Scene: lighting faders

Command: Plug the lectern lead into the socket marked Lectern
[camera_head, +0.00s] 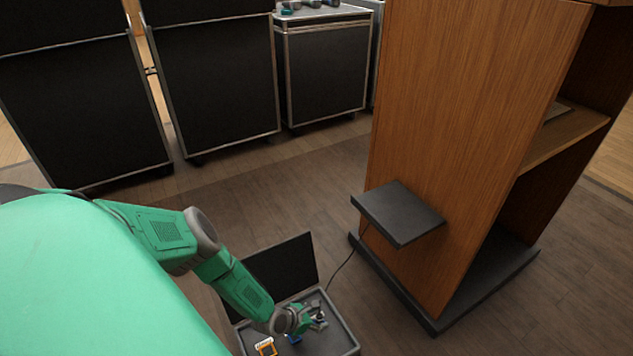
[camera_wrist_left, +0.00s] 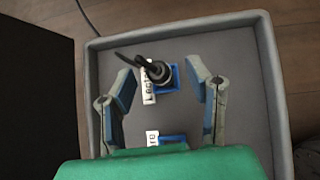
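The lectern lead (camera_wrist_left: 84,16) is a thin black cable ending in a dark round plug (camera_wrist_left: 155,73). The plug is at the blue-framed socket (camera_wrist_left: 174,80) beside a white label that reads "Lecte…", partly covered. I cannot tell whether it is fully seated. My left gripper (camera_head: 314,318) is over the grey floor box (camera_head: 344,339). In the left wrist view its two fingers stand wide apart, one on each side of the plug, with visible gaps. A second blue socket (camera_wrist_left: 172,139) is partly hidden by my gripper body. My right gripper is out of view.
The box's black lid (camera_head: 282,265) stands open at the back. An orange-framed socket (camera_head: 266,347) is in the box. The wooden lectern (camera_head: 455,130) with a dark side shelf (camera_head: 398,213) stands to the right. Black cases (camera_head: 215,85) line the back.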

